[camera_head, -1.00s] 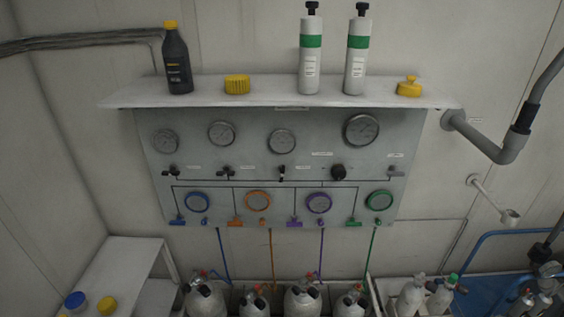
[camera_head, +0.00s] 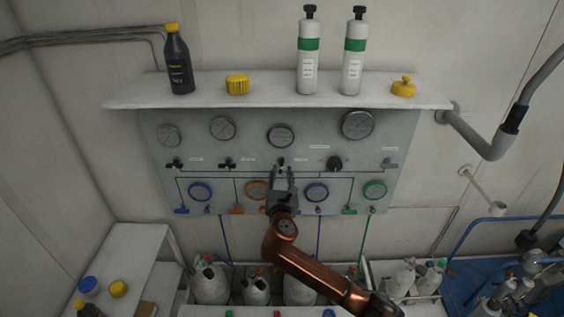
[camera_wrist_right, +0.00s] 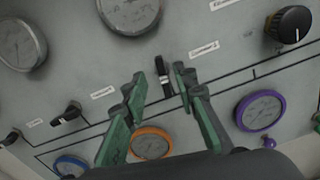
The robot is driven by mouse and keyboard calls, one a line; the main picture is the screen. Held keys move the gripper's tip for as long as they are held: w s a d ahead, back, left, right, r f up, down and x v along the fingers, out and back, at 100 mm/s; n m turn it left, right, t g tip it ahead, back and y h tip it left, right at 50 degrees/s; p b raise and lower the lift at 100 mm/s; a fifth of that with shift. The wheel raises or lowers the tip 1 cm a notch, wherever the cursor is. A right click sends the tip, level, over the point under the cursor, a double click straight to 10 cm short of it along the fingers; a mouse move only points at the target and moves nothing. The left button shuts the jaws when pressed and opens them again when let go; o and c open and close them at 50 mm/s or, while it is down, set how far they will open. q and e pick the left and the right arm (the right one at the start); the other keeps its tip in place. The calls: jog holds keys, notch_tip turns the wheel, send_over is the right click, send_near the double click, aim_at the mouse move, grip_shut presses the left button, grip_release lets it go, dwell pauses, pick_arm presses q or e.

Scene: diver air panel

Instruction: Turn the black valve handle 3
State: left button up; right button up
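The panel (camera_head: 255,147) carries a row of small black valve handles below its gauges. The third from the left, a small upright black handle (camera_head: 281,161), sits near the panel's middle; it also shows in the right wrist view (camera_wrist_right: 163,74). My right gripper (camera_head: 282,172) is open just below this handle in the head view. In the right wrist view the green-padded fingers (camera_wrist_right: 158,88) are spread, with the handle showing beyond and between their tips. Contact is not visible. My left gripper is in neither view.
Two other black handles (camera_head: 227,164) (camera_head: 175,164) lie left, and a round black knob (camera_head: 334,163) right. Coloured-ring gauges, such as the purple one (camera_head: 316,192), lie below. A shelf (camera_head: 275,92) with bottles juts out above. Cylinders (camera_head: 211,284) stand below.

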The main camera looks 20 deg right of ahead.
aim_at(282, 164)
jog(key=p+x, duration=0.1)
jog(key=x, duration=0.5)
jog(key=shift+f, duration=0.1)
grip_shut()
dwell(0.3)
